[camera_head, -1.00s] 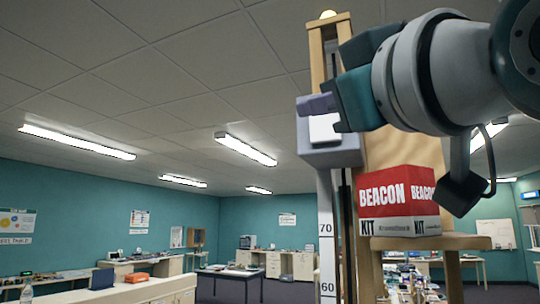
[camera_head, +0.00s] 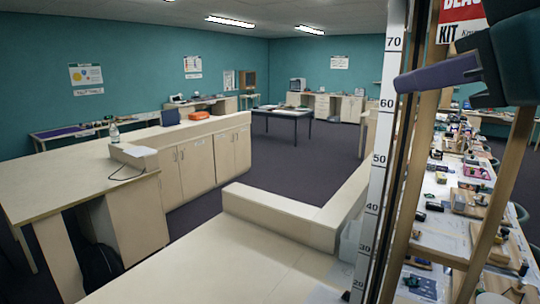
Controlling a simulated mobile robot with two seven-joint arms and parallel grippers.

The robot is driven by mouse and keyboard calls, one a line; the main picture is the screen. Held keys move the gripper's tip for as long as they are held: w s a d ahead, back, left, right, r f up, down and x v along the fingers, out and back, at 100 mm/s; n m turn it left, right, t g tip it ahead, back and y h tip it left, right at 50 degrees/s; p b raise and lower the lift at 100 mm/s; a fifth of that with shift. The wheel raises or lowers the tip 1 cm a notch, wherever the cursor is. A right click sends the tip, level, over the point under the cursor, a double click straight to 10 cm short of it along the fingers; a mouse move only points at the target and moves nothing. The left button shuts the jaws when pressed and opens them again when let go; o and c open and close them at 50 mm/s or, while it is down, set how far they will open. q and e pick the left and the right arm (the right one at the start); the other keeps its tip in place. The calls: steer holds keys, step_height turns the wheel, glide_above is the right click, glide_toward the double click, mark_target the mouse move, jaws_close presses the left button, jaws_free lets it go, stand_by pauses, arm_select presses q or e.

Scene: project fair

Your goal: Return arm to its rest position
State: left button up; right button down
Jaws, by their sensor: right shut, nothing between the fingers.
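My right gripper (camera_head: 410,80) shows at the upper right, cut off by the picture's edge. Its purple fingers point left and are shut with nothing between them. They are in front of the wooden frame, below the red and white BEACON KIT box (camera_head: 461,17). Only the lower left part of the box shows, at the top edge. My left gripper is not in view.
A tall white scale with numbers (camera_head: 379,165) and wooden posts (camera_head: 411,175) stand close to the right gripper. A cluttered table (camera_head: 430,250) lies behind them. A pale counter (camera_head: 200,262) fills the foreground. Open dark floor (camera_head: 290,165) lies beyond.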

steer(key=s+d+f+m+g, duration=0.1)
steer(key=s+f+g, duration=0.4)
steer(key=s+f, duration=0.5)
steer(key=s+d+f+m+g+h, duration=0.1)
steer(key=s+d+f+m+g, duration=0.1)
steer(key=s+f+g, duration=0.4)
steer(key=s+d+f, duration=0.1)
steer(key=s+f, duration=0.3)
steer(key=f, duration=0.6)
steer(key=shift+s+d+f, duration=0.15)
steer(key=shift+s+d, duration=0.15)
steer(key=shift+d, duration=0.05)
